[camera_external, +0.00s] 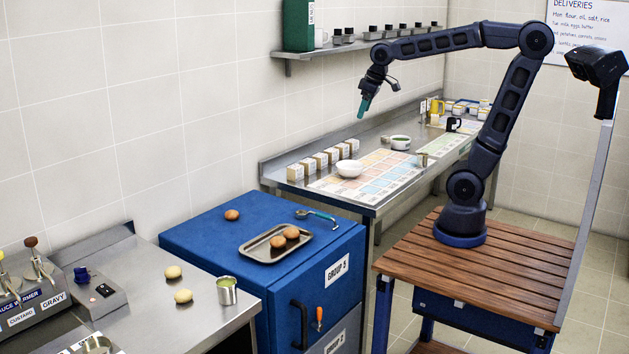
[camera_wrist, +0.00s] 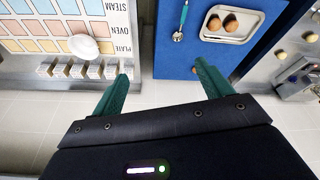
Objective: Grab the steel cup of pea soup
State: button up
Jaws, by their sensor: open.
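A steel cup with green soup (camera_external: 227,291) stands upright on the steel counter (camera_external: 190,318) at the front left in the external view, near its right edge. I cannot make it out in the wrist view. My gripper (camera_external: 364,106) is high above the far counter and blue cabinet, well away from the cup. In the wrist view the gripper's (camera_wrist: 161,70) two green fingers are spread apart with nothing between them.
Pale rolls (camera_external: 183,296) lie near the cup. A food warmer (camera_external: 60,300) stands left. The far counter holds a white bowl (camera_external: 349,169) and small boxes.

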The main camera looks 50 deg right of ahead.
jog(key=w+a+f+n+g, duration=0.15)
jog(key=w+a, duration=0.35)
jog(key=a, duration=0.7)
jog(key=w+a+f+n, duration=0.3)
jog(key=w+a, duration=0.1)
jog(key=a, duration=0.8)
jog(key=w+a+f+n+g, duration=0.1)
jog(key=w+a+f+n, duration=0.3)
jog(key=a, duration=0.9)
jog(key=n+g, duration=0.1)
jog(key=n, duration=0.3)
send_near(227, 289)
jog(key=w+d+f, duration=0.1)
jog(key=w+f, duration=0.1)
jog(key=shift+h, duration=0.3)
notch_tip(227, 289, down, 10)
jog(key=shift+w+d, duration=0.15)
jog(key=shift+d, duration=0.05)
jog(key=shift+c, duration=0.5)
jog(key=c, duration=1.1)
